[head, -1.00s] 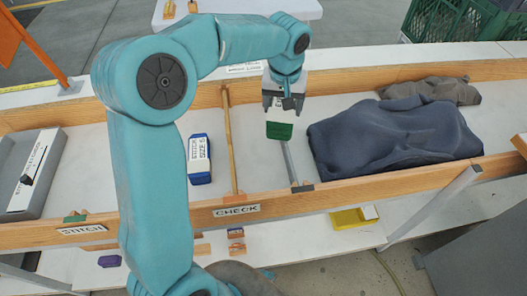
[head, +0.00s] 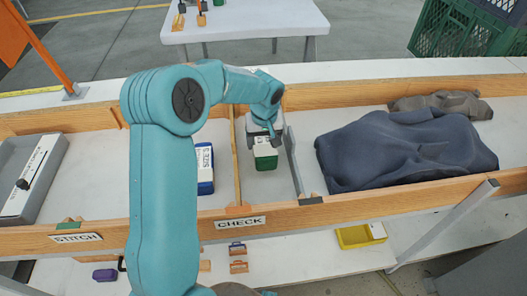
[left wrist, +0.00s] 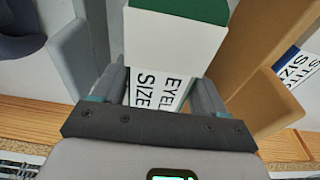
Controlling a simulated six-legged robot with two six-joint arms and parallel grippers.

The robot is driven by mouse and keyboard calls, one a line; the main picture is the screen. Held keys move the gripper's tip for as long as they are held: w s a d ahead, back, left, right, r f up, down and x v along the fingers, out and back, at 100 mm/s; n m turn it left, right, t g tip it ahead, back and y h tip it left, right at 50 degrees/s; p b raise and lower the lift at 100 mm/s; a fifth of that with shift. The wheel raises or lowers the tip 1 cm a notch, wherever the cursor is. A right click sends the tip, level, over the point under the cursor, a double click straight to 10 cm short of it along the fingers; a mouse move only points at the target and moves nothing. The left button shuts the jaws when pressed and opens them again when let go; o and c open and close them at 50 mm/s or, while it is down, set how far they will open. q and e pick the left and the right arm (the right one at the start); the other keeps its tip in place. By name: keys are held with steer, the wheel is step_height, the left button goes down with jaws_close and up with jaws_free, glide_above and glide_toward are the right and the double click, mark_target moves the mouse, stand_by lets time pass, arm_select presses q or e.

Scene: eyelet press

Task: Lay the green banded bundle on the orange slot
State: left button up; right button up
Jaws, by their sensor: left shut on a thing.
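My left gripper (head: 263,130) is shut on the green banded bundle (head: 265,163), which has a white printed band. It holds the bundle over the white bay between the orange-tan divider (head: 236,160) and the grey divider (head: 293,165). I cannot tell whether the bundle touches the bay floor. In the left wrist view the bundle's white band (left wrist: 165,50), with its label, lies between the fingers (left wrist: 160,95). The orange-tan divider has an orange-brown end (head: 240,210) at the rail above the CHECK label. No other orange slot is clear. My right gripper is out of view.
A blue banded bundle (head: 205,175) lies in the bay to the left. A dark blue cloth heap (head: 400,150) fills the bay to the right. A grey box (head: 35,175) stands at the far left. The wooden front rail (head: 370,205) borders the bays.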

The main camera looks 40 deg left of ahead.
mark_target(265, 144)
arm_select(q)
step_height(265, 144, down, 5)
steer(key=shift+r, duration=0.25)
steer(key=shift+b, duration=0.35)
steer(key=o, duration=1.3)
steer(key=shift+r+p, duration=0.15)
steer(key=shift+p, duration=0.15)
steer(key=r, duration=0.4)
steer(key=d+r, duration=0.1)
steer(key=r, duration=0.2)
steer(key=s+r+p, duration=0.1)
steer(key=r, duration=0.3)
steer(key=shift+d+r, duration=0.2)
steer(key=shift+r, duration=0.1)
